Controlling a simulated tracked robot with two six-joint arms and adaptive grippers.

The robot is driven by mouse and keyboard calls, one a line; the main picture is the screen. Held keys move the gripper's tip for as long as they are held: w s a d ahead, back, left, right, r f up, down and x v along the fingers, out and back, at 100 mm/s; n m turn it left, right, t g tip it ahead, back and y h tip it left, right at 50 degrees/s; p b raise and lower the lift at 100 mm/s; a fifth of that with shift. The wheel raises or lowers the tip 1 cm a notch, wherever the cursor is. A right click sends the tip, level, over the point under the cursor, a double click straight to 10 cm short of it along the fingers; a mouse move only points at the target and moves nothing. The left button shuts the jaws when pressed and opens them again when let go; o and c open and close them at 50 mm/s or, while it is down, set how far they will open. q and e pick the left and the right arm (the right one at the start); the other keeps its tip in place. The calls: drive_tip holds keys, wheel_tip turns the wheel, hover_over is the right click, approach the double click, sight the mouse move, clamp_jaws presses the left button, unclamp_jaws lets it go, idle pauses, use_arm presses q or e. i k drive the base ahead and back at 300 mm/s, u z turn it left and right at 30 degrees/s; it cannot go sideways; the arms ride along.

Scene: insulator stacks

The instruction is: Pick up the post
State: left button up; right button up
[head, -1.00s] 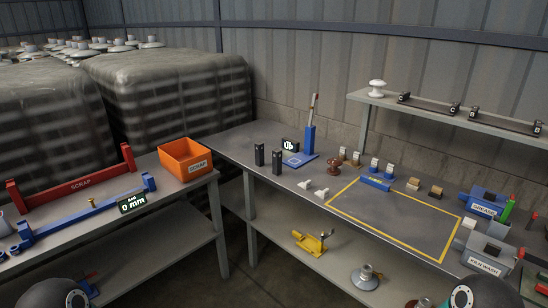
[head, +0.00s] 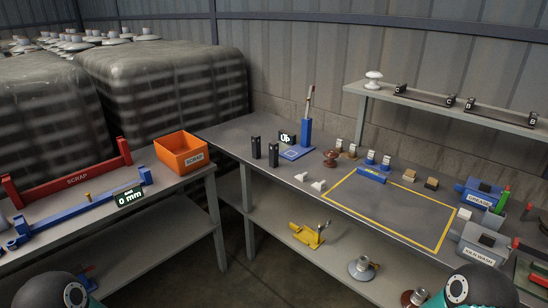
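Which thing is the post cannot be told for sure. A blue upright (head: 305,132) with a red-and-white rod stands on a blue base on the right-hand bench. Two black uprights (head: 256,148) stand left of it, apart from each other. A brown insulator piece (head: 330,158) sits right of the blue base, and a white insulator (head: 374,79) stands on the raised shelf. Rounded dark parts of my arms show at the bottom left and bottom right. Neither gripper's fingers are in view, and nothing is seen held.
A yellow-outlined area (head: 437,241) on the bench is mostly clear. An orange scrap bin (head: 181,153) and a blue gauge bar (head: 75,218) reading 0 mm are on the left bench. A gap separates the benches. Blue and grey boxes (head: 482,248) crowd the right end.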

sight(273, 146)
drive_tip(key=u, duration=0.05)
drive_tip(key=i, duration=2.2)
drive_tip(key=u, duration=0.2)
